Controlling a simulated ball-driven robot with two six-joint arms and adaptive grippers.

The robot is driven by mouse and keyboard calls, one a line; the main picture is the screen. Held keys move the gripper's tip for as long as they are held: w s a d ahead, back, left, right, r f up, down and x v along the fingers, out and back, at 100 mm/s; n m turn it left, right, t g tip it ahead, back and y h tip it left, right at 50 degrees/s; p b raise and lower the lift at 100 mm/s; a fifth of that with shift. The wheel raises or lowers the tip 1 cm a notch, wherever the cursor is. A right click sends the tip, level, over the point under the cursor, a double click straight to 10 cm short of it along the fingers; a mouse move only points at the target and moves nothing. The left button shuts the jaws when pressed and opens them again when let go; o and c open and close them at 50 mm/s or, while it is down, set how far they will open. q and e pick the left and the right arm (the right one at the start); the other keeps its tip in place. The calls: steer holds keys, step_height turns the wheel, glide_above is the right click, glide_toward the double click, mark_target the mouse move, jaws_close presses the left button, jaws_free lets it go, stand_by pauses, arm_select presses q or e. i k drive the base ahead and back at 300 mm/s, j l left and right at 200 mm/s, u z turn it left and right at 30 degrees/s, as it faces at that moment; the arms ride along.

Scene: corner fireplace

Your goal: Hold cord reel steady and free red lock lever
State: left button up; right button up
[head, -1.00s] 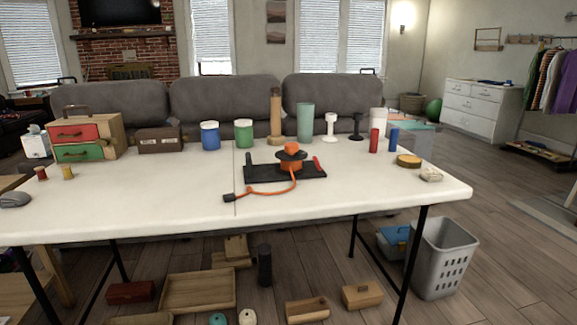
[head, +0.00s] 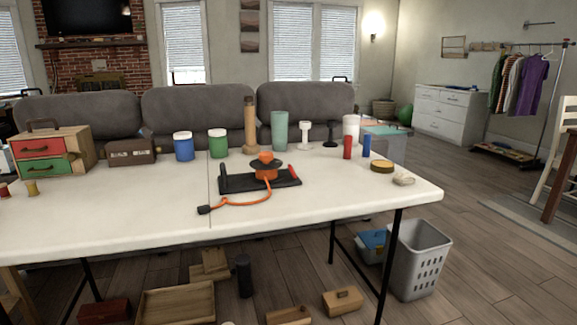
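The cord reel (head: 265,171) is orange with a dark disc and an orange top, and sits upright on a black base plate (head: 240,186) on the white table. Its orange cord (head: 245,204) curves over the table top to a black plug (head: 204,210) at the left. A small red lever (head: 291,169) stands at the right end of the base, and a dark post (head: 222,173) stands at the left end. Neither of my grippers shows in the head view, and nothing is touching the reel.
Behind the reel stand blue and green jars (head: 218,144), a wooden cylinder (head: 250,127) and a teal cup (head: 279,131). A small drawer chest (head: 76,150) is at the left. The table front (head: 330,207) is clear. A grey basket (head: 418,260) stands on the floor at right.

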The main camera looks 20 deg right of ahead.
mark_target(290, 168)
steer(key=i+l, duration=1.1)
steer(key=i, duration=0.2)
